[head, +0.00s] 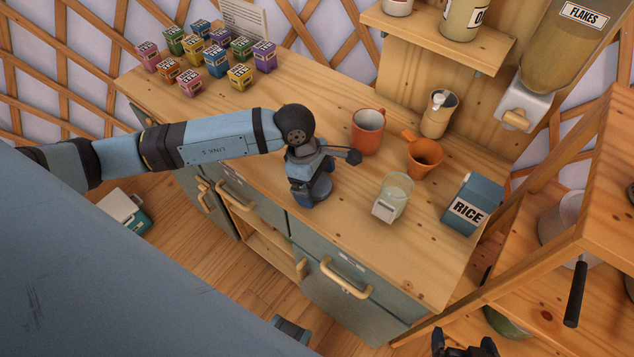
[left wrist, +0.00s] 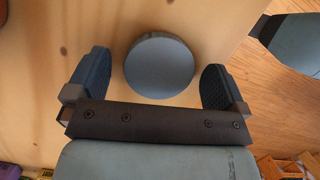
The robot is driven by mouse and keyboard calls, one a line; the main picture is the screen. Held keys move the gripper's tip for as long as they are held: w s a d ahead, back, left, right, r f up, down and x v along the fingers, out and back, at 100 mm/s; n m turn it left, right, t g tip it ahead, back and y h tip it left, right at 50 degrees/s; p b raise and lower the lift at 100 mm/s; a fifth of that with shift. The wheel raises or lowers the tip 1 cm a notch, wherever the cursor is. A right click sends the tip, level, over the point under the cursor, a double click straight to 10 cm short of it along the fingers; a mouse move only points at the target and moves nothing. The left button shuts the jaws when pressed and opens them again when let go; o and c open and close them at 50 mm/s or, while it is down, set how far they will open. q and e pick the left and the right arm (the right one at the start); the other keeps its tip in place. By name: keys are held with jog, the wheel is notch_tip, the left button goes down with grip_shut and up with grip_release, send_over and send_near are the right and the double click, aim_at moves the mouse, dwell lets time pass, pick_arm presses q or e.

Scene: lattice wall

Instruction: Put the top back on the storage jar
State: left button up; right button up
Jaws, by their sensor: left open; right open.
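The storage jar (head: 393,197) is a clear glass with pale contents and a white label, standing open on the wooden counter. The top is a round grey disc (head: 321,188) lying on the counter to the left of the jar. In the left wrist view the top (left wrist: 160,65) sits between the two fingers, with a gap on each side. My left gripper (head: 326,180) is open around it, pointing down and partly hiding it in the head view. My right gripper (head: 465,345) is open at the bottom edge of the head view, away from the counter.
A red mug (head: 367,131), an orange funnel-like cup (head: 423,157) and a blue rice box (head: 472,204) stand near the jar. Several small boxes (head: 210,55) fill the far left. The counter's front edge is close to the top.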

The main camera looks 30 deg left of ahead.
pick_arm(q)
jog(key=shift+c, duration=0.2)
jog(key=c, duration=1)
jog(key=shift+o, duration=0.2)
jog(key=shift+r, duration=0.1)
notch_tip(320, 180, up, 20)
jog(key=b, duration=0.1)
jog(key=shift+b, duration=0.4)
pick_arm(e)
jog(key=shift+f, duration=0.85)
